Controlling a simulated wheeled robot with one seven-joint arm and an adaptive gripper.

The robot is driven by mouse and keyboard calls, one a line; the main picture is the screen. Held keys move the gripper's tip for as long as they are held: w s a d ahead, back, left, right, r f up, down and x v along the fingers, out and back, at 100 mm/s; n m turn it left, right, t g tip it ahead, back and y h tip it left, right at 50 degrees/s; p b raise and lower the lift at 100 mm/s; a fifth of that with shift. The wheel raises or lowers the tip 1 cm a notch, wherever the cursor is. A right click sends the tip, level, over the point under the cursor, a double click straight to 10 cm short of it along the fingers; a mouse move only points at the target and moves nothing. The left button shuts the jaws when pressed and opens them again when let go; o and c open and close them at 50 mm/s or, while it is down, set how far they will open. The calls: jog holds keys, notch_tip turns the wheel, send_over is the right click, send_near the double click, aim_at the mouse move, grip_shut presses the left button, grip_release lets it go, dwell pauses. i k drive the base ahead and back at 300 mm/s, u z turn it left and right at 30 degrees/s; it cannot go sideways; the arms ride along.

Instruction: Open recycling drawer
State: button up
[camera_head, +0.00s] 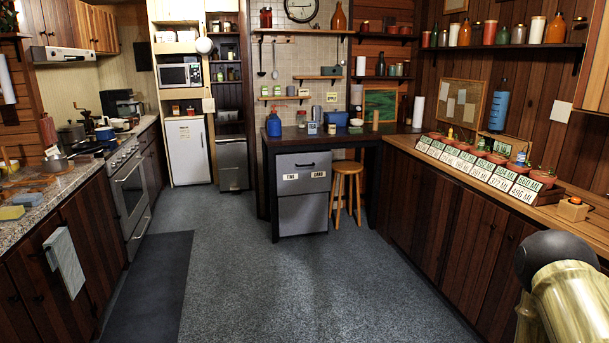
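A grey two-drawer unit (303,207) stands under the dark desk in the middle of the room. Its upper drawer (303,174) has a dark handle and small white labels, too small to read for sure. Its lower drawer (303,214) is plain grey. Both look shut. A narrow grey cabinet (233,160) stands further back to the left and also looks shut. I cannot tell from the labels which one is the recycling drawer. My gripper is not in view; only a brass-coloured part with a black end, apparently of my arm, shows at the lower right.
A wooden stool (347,186) stands right of the grey drawers. A long wooden counter (430,215) with potted plants and signs runs along the right. A stove (131,195) and counter line the left. The grey carpet (270,285) between is clear, with a dark mat (150,300).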

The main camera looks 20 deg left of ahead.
aim_at(299, 173)
jog(key=u, duration=0.05)
jog(key=i, duration=2.7)
jog(key=u, duration=0.4)
jog(key=i, duration=1.7)
jog(key=u, duration=0.45)
jog(key=i, duration=1.35)
jog(key=u, duration=0.15)
